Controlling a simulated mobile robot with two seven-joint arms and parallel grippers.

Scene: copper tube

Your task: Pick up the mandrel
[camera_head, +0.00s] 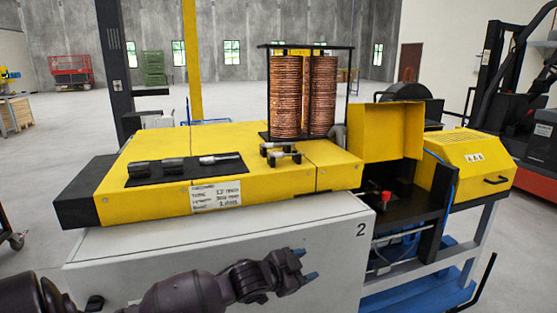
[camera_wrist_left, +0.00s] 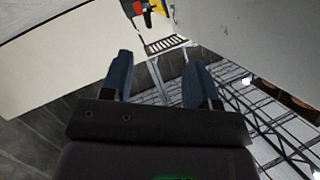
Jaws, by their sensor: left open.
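On the yellow machine top (camera_head: 130,150), a black mat (camera_head: 190,176) carries a row of dark cylindrical pieces (camera_head: 158,166) and a slimmer silver rod-like tool (camera_head: 220,158). I cannot tell for certain which of them is the mandrel. My left gripper (camera_head: 305,265) is in front of the white cabinet, below and to the right of the mat and apart from it. Its two blue fingers are spread and empty; they also show in the left wrist view (camera_wrist_left: 160,80), with none of the mat's pieces between them. My right gripper is not in view.
Copper tube coils (camera_head: 286,92) stand in a black frame on the machine, with small metal fittings (camera_head: 280,152) in front. A raised yellow cover (camera_head: 388,130) and a red knob (camera_head: 386,196) are on the right. The white cabinet (camera_head: 150,250) lies behind my left arm.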

